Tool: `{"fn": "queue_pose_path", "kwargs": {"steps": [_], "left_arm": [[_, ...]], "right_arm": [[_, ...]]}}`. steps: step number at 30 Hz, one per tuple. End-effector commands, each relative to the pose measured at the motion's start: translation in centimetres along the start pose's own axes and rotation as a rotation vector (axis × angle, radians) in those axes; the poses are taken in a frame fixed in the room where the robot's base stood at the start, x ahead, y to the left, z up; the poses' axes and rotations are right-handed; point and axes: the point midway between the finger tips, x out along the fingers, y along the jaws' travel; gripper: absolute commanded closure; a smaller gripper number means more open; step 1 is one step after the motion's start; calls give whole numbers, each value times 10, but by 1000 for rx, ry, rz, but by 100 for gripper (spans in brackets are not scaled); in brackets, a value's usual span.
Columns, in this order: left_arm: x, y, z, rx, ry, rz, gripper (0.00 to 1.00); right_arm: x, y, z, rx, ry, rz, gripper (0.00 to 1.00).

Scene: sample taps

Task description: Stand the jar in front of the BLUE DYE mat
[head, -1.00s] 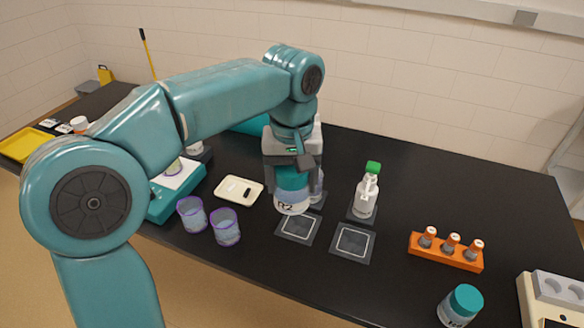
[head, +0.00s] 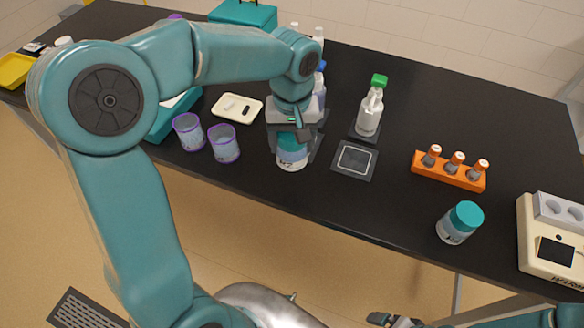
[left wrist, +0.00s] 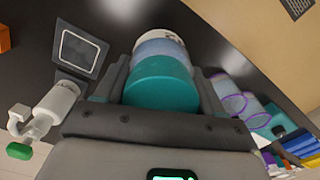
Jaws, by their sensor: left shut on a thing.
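The jar (head: 292,158) has a teal lid, a bluish body and a white label, and stays upright. My left gripper (head: 293,138) is shut on it from above. The left wrist view shows the jar's teal lid (left wrist: 162,85) between the fingers. The jar is over the left front mat (head: 317,148), which it mostly hides; I cannot tell whether its base touches. A blue-capped bottle (head: 320,78) stands behind, mostly hidden by my gripper. No BLUE DYE lettering is readable. My right gripper (head: 385,320) shows partly at the bottom edge, and its opening is unclear.
A green-capped bottle (head: 370,108) stands behind an empty dark mat (head: 354,160). Two purple-rimmed beakers (head: 224,146) stand left of the jar. An orange rack (head: 448,172) and another teal-lidded jar (head: 459,224) are on the right. The table's front edge is close to the jar.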

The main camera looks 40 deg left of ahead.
Motion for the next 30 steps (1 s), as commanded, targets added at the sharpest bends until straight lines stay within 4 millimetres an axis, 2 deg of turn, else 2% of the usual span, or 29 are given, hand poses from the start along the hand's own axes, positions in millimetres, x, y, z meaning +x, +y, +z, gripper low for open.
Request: {"fn": "queue_pose_path", "kwargs": {"steps": [1, 4, 11, 18, 30], "left_arm": [[16, -1, 0, 1, -5, -4, 70], [39, 0, 0, 0, -4, -3, 70], [64, 0, 0, 1, -1, -1, 70], [99, 0, 0, 1, -2, -2, 70], [106, 1, -1, 1, 1, 1, 70]], "right_arm": [[0, 0, 0, 0, 0, 0, 6], [0, 0, 0, 0, 0, 0, 6], [0, 0, 0, 0, 0, 0, 6], [-1, 0, 0, 0, 0, 0, 6], [4, 1, 0, 0, 0, 0, 6]]}}
